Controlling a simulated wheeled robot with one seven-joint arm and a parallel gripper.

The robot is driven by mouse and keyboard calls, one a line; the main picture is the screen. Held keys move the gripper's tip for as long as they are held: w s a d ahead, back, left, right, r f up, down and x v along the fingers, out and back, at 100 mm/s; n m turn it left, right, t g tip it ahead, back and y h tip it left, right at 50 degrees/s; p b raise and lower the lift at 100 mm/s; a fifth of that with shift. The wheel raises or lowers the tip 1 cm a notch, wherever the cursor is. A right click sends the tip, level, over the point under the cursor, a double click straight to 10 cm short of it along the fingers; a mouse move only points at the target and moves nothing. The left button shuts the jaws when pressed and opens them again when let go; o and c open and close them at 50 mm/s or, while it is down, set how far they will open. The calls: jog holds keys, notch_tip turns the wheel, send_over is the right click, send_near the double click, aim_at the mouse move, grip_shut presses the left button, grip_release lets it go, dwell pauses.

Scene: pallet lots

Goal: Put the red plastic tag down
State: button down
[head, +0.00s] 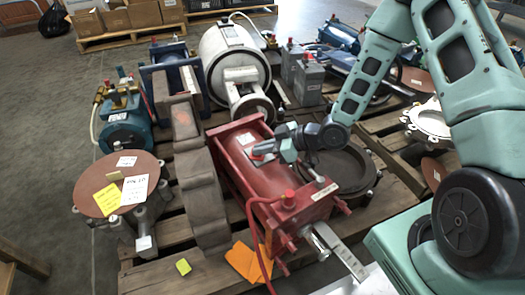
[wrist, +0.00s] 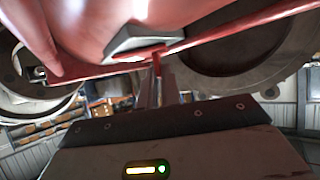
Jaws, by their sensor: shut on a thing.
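My gripper (head: 262,153) reaches in from the right, just above the large red cylinder (head: 262,178) on the pallet. In the wrist view my gripper (wrist: 157,80) is shut on a thin red piece, the red plastic tag (wrist: 157,62), which shows at the fingertips. The tag is close to the cylinder's red body; I cannot tell whether it touches. In the head view the tag is too small and too hidden by the fingers to make out clearly.
A grey ridged casting (head: 196,180) stands left of the cylinder, and a dark ring (head: 345,170) lies to its right. A round brown-topped part (head: 110,190) carries paper notes. An orange cloth (head: 246,262) and a red hose (head: 252,225) are at the cylinder's near end.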

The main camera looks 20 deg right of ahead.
jog(key=shift+f, duration=0.1)
jog(key=c, duration=1.6)
grip_release()
